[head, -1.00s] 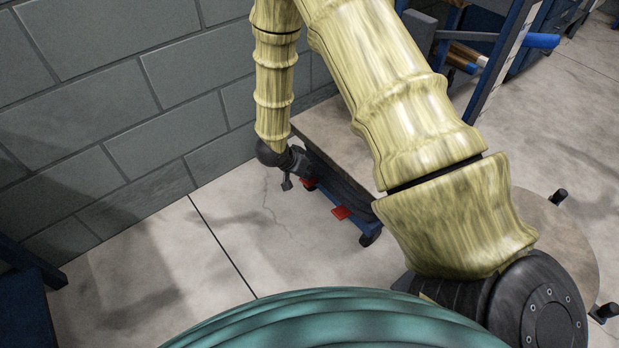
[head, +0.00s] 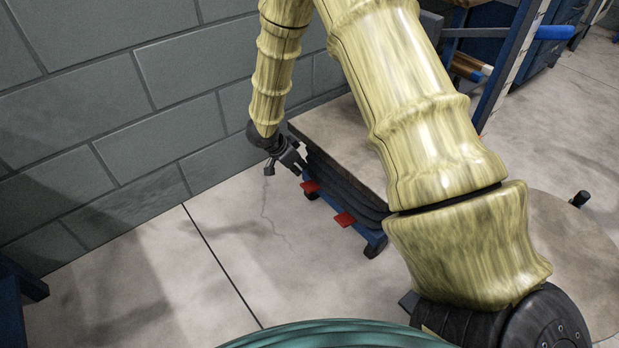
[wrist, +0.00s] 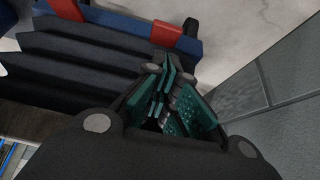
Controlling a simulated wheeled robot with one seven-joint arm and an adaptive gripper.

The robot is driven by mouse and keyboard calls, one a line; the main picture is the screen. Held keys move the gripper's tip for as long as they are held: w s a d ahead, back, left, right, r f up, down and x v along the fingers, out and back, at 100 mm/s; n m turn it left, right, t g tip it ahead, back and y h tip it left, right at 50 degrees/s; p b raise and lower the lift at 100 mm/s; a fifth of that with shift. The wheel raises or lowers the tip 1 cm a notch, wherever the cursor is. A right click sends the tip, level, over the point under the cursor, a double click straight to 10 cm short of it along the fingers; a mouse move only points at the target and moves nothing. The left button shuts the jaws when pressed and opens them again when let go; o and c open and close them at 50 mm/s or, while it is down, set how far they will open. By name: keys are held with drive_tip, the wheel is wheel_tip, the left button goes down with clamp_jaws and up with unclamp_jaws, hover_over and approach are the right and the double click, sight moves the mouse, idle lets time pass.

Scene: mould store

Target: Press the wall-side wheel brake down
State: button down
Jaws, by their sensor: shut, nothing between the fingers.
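The wall-side wheel brake is a red pedal (head: 310,186) on the blue base of a lift cart, at the end nearer the grey block wall. It also shows in the wrist view (wrist: 167,33). A second red pedal (head: 345,219) sits farther from the wall and shows at the wrist view's top edge (wrist: 66,8). My gripper (head: 302,171) is shut and empty, its fingers pointing at the cart just above the wall-side pedal. In the wrist view its teal-padded fingertips (wrist: 167,66) lie just short of that pedal. I cannot tell whether they touch, nor the pedal's exact tilt.
The cart has a flat top (head: 340,135) over black bellows (head: 340,185). The block wall (head: 130,130) runs close along the left of my gripper. The floor (head: 220,240) before the cart is clear. A blue rack frame (head: 508,65) stands at the upper right.

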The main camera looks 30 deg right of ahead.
sight(309, 187)
drive_tip(key=b+x, duration=0.4)
drive_tip(key=x, duration=0.4)
drive_tip(key=shift+f+b, duration=0.35)
drive_tip(key=shift+b, duration=0.05)
drive_tip(key=shift+d+f+b, duration=0.3)
drive_tip(key=shift+d+f, duration=0.15)
drive_tip(key=shift+f, duration=0.1)
drive_tip(key=shift+a+p, duration=0.2)
drive_tip(key=shift+p, duration=0.3)
